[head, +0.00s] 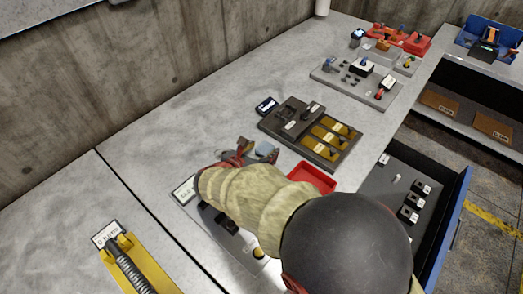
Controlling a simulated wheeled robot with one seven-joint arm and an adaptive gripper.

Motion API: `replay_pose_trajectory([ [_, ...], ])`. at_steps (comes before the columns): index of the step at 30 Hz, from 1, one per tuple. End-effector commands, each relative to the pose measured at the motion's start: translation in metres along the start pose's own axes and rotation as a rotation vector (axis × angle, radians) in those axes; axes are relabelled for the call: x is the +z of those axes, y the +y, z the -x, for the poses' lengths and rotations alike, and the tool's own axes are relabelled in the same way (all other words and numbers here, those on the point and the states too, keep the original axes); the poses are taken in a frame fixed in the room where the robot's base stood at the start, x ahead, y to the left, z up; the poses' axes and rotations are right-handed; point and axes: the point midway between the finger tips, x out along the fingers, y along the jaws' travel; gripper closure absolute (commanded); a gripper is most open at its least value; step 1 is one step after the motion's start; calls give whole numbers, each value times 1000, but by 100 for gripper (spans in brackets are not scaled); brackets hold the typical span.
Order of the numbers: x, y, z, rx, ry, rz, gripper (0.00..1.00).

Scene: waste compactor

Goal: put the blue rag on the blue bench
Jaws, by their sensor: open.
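My arm, in a tan sleeve, reaches over the grey workbench (150,115) in the head view. My gripper (257,153) is at its far end, low over the bench top and partly hidden by the sleeve. It is open. A small pale blue patch (265,149) shows at the gripper; I cannot tell whether it is the blue rag. I cannot tell whether it lies between the fingers or beyond them. No piece of furniture is plainly a blue bench. The clearest blue parts are an open drawer's front (457,225) at the right and a blue tray (489,36) at the top right.
A dark panel with yellow plates (327,137) lies just beyond my gripper, a red tray (312,177) to its right. A grey board with parts (358,82) and red holders (402,40) stand farther back. A yellow holder (140,267) is at lower left.

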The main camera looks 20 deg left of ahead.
Motion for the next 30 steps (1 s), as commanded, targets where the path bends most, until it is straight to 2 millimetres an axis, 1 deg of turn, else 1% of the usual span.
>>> replay_pose_trajectory([
  [8,3,0,3,1,0,0,41],
  [11,4,1,16,3,0,1,41],
  [21,5,1,84,4,-1,1,41],
  [24,4,1,100,3,0,1,41],
  [27,4,1,112,2,-1,1,41],
  [30,3,0,119,1,0,0,41],
])
